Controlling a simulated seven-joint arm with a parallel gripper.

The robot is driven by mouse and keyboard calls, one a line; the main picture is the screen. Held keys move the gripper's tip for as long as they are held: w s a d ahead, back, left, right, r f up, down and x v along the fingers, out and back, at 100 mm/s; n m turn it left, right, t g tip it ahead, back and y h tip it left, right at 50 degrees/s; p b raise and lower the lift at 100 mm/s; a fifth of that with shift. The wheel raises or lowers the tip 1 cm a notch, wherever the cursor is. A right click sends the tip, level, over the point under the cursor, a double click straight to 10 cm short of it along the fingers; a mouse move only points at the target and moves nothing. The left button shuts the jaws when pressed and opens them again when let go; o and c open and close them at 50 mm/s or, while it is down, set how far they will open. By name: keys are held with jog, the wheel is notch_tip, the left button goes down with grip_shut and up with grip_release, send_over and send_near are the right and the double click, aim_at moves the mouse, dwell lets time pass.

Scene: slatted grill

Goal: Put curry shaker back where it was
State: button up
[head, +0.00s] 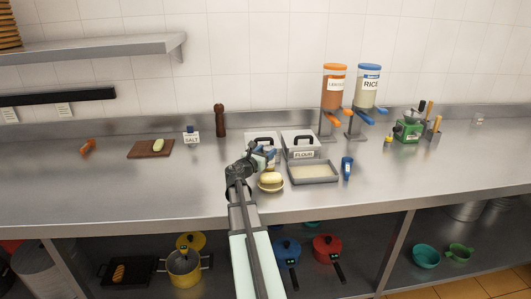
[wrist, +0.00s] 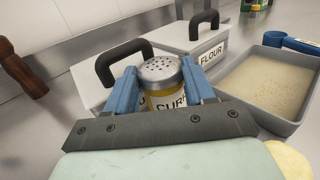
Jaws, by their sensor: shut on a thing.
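The curry shaker (wrist: 165,90) has a silver perforated lid and a label that partly reads "CUR" in the wrist view. My gripper (wrist: 163,92) is shut on it, with one blue finger on each side of its body. The shaker looks upright; its bottom is hidden behind the gripper's front plate. In the head view my gripper (head: 262,156) is over the counter (head: 200,180), in front of the lidded containers, and the shaker is mostly hidden there. I cannot tell whether the shaker touches the counter.
A flour container (head: 302,144) and another lidded box (head: 263,139) stand behind my gripper. A salt box (head: 192,138) and pepper mill (head: 220,120) stand left; counter between is clear.

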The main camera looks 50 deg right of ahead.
jog(key=shift+f, duration=0.15)
jog(key=o, duration=1.1)
jog(key=shift+r, duration=0.2)
jog(key=a, duration=0.4)
jog(key=s+a, duration=0.1)
jog(key=a, duration=0.7)
jog(key=shift+s, duration=0.15)
